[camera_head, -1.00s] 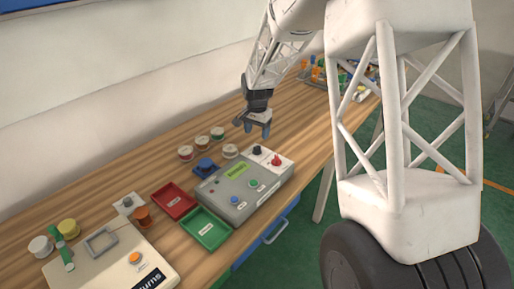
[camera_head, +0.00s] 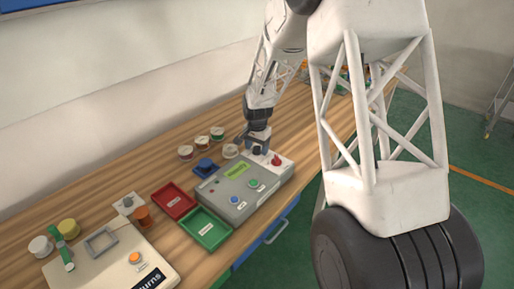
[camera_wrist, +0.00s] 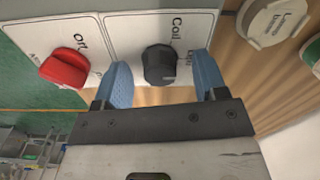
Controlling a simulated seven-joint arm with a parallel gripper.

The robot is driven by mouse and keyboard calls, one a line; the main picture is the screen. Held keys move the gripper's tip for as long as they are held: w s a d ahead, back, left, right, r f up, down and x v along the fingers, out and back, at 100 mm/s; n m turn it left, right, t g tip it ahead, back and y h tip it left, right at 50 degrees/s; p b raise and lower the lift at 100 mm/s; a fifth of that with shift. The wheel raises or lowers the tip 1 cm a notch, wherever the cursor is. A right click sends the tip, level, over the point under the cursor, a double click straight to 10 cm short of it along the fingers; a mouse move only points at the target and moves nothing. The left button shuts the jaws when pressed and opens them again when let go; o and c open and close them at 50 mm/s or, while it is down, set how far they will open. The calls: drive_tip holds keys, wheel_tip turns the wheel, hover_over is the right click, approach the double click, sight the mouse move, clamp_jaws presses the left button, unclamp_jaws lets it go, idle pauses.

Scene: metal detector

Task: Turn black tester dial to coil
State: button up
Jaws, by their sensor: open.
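The black tester dial (camera_wrist: 159,65) shows in the wrist view on a white panel, with the label "Coil" above it. In the head view the dial (camera_head: 256,150) is mostly hidden by my gripper (camera_head: 259,142). My gripper (camera_wrist: 166,84) is open, with one blue finger on each side of the dial in the wrist view. I cannot tell whether either finger touches it. The grey tester box (camera_head: 221,203) with a green display stands on the wooden bench.
A red dial (camera_wrist: 65,68) sits on the panel beside the black one, close to a finger. A red tray (camera_head: 165,207) and a green tray (camera_head: 204,238) stand left of the tester. Several round spools (camera_head: 217,133) stand behind it, one labelled (camera_wrist: 272,22) near my gripper.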

drive_tip(key=shift+f, duration=0.1)
drive_tip(key=c, duration=0.9)
drive_tip(key=shift+c, duration=0.2)
drive_tip(key=shift+n, duration=0.3)
drive_tip(key=n, duration=1.1)
drive_tip(key=shift+n, duration=0.3)
drive_tip(key=o, duration=0.9)
